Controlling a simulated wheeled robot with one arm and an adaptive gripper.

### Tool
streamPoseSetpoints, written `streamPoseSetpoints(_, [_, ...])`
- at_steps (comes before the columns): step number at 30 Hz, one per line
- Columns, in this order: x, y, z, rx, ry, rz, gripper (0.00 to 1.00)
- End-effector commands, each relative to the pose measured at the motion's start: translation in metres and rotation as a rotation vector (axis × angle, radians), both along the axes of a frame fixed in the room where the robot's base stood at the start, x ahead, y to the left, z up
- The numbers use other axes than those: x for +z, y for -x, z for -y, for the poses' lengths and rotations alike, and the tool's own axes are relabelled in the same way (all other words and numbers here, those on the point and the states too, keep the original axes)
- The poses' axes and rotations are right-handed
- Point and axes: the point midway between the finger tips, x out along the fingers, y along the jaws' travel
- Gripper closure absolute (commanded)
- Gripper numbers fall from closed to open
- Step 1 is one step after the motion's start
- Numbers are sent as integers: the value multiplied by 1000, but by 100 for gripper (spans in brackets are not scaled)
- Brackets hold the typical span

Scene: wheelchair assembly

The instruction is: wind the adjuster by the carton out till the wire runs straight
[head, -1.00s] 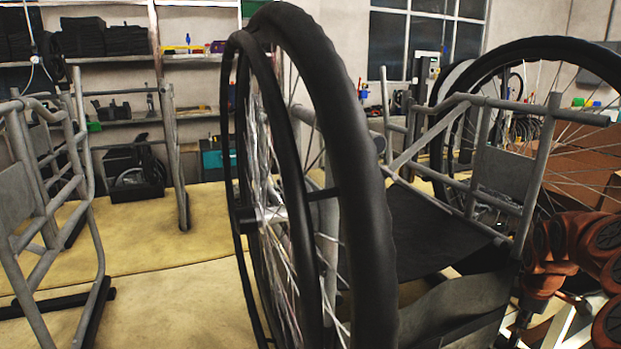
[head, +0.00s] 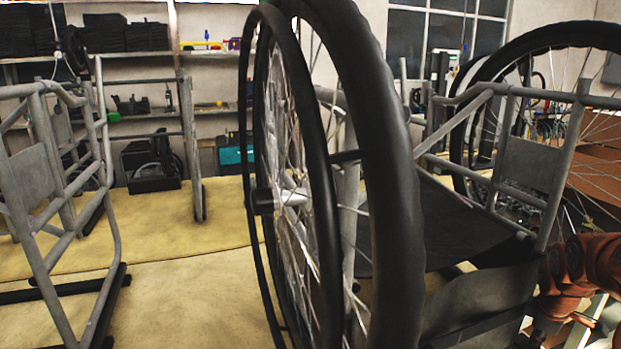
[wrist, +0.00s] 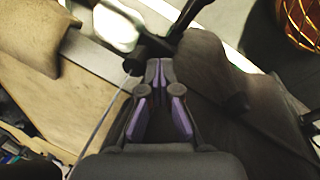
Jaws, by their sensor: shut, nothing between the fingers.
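In the wrist view my gripper (wrist: 159,70) is shut and empty, its fingertips together over the grey-brown fabric. Just left of the fingertips is a dark fitting (wrist: 133,62) that may be the adjuster; I cannot tell whether the fingertips touch it. A thin grey wire (wrist: 103,117) runs from near this fitting down to the lower left and looks nearly straight in the part that shows. A brown carton (head: 600,141) stands at the right edge of the head view, behind a wheel's spokes. My gripper is out of the head view.
A large wheelchair wheel (head: 385,150) fills the middle of the head view, with a dark seat (head: 425,225) and grey frame (head: 560,165) right of it. Another frame (head: 70,190) stands at left. Tan floor (head: 185,270) is clear between them.

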Motion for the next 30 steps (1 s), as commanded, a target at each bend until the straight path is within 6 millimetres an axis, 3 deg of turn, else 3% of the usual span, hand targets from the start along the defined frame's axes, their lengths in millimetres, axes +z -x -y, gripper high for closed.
streamPoseSetpoints(30, [1,-4,5,0,0,0,100])
